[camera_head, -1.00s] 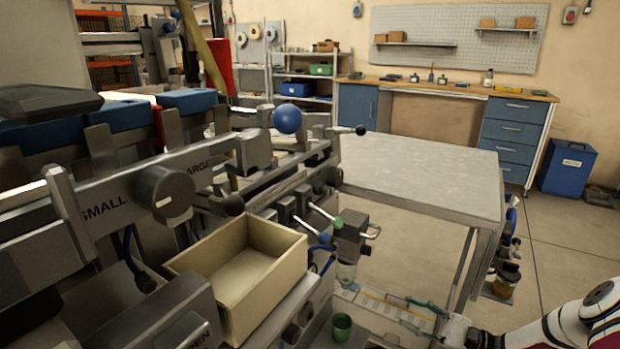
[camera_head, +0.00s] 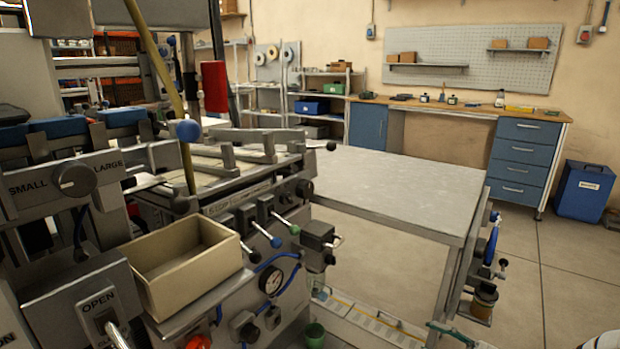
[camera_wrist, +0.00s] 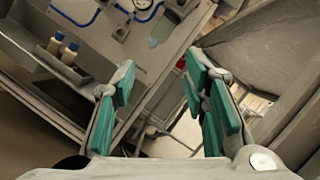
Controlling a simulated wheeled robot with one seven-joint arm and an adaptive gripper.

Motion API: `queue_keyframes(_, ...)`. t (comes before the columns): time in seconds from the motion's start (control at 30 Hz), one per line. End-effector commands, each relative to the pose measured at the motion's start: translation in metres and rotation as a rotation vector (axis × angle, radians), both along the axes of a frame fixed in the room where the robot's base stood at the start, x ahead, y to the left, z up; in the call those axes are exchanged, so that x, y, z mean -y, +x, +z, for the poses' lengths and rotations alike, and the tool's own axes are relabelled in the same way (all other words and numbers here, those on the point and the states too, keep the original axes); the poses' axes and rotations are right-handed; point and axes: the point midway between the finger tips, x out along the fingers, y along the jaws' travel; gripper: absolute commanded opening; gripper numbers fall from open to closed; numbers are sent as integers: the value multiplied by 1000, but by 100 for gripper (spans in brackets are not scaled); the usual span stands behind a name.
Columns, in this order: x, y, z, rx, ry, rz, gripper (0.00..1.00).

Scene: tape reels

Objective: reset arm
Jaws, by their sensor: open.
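My gripper (camera_wrist: 163,100) shows in the wrist view with its two green-padded fingers spread apart. Nothing is between the fingers. Behind it, the wrist view shows grey machine panels, blue hoses and a metal shelf, tilted in the picture. In the head view my gripper is out of sight; only a small pale piece of my arm shows at the bottom right corner. No tape reel is held.
A machine with a beige open box (camera_head: 185,262) and a lever panel fills the left. A grey-topped table (camera_head: 400,190) stands in the middle. Behind are a workbench (camera_head: 460,108), a pegboard (camera_head: 470,70) and a blue bin (camera_head: 585,190).

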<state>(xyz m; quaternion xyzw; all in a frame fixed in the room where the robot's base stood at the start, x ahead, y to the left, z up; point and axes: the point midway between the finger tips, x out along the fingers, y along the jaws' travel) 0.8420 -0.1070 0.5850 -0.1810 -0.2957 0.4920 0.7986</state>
Motion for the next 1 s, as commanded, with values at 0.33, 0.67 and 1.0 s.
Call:
queue_keyframes(0.33,-16,-4,30,7,-96,112,40)
queue_keyframes(0.67,-48,-19,86,21,-291,317,40)
queue_keyframes(1.0,-95,-69,169,57,-637,601,40)
